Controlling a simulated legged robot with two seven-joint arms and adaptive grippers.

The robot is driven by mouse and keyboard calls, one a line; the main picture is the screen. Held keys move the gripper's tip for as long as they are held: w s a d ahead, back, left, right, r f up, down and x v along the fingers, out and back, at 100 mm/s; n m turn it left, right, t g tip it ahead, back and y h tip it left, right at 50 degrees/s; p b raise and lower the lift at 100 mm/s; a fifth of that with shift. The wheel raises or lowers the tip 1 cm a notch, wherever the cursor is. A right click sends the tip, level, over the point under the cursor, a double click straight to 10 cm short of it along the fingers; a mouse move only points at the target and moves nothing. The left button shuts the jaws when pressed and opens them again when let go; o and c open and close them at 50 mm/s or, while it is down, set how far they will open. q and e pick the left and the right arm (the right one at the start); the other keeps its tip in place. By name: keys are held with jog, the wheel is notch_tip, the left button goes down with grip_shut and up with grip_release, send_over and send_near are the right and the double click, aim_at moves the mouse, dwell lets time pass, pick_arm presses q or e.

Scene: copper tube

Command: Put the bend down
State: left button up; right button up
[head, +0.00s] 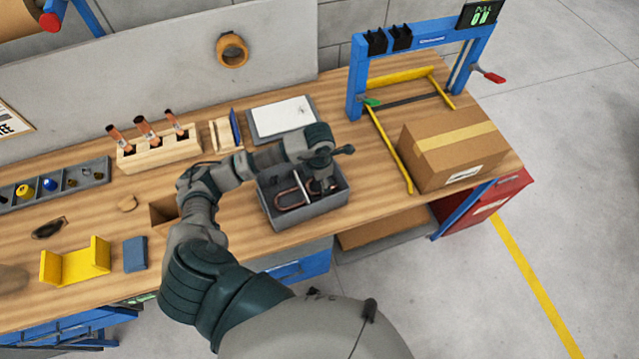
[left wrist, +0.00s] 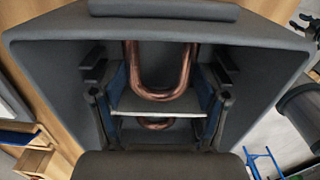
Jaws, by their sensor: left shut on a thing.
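The copper bend (left wrist: 160,92) is a U-shaped tube between the fingers of my left gripper (left wrist: 160,108) in the left wrist view. My left gripper is shut on it, low inside a dark grey bin (left wrist: 45,62). In the head view the gripper (head: 324,184) is over the right part of the grey bin (head: 312,213) on the workbench. Copper tube (head: 289,199) shows in the bin's left part, beside a pale divider (head: 303,188). Whether the bend touches the bin floor is hidden. My right gripper is not in view.
A cardboard box (head: 452,152) and a blue frame (head: 357,82) stand right of the bin. A clipboard (head: 281,118) and a wooden rack (head: 157,149) are behind it. A yellow cradle (head: 76,264) and blue block (head: 135,254) lie at left. The bench's front edge is close to the bin.

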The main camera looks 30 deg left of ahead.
pick_arm(q)
notch_tip(320, 180, down, 2)
jog(key=shift+f, duration=0.2)
jog(key=shift+a, duration=0.1)
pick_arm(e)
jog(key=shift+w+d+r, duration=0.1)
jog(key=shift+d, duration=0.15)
pick_arm(q)
jog(key=shift+f, duration=0.1)
jog(key=o, duration=0.9)
jog(key=shift+r, duration=0.25)
notch_tip(320, 180, up, 12)
jog(key=shift+f+b, duration=0.15)
jog(key=shift+b, duration=0.4)
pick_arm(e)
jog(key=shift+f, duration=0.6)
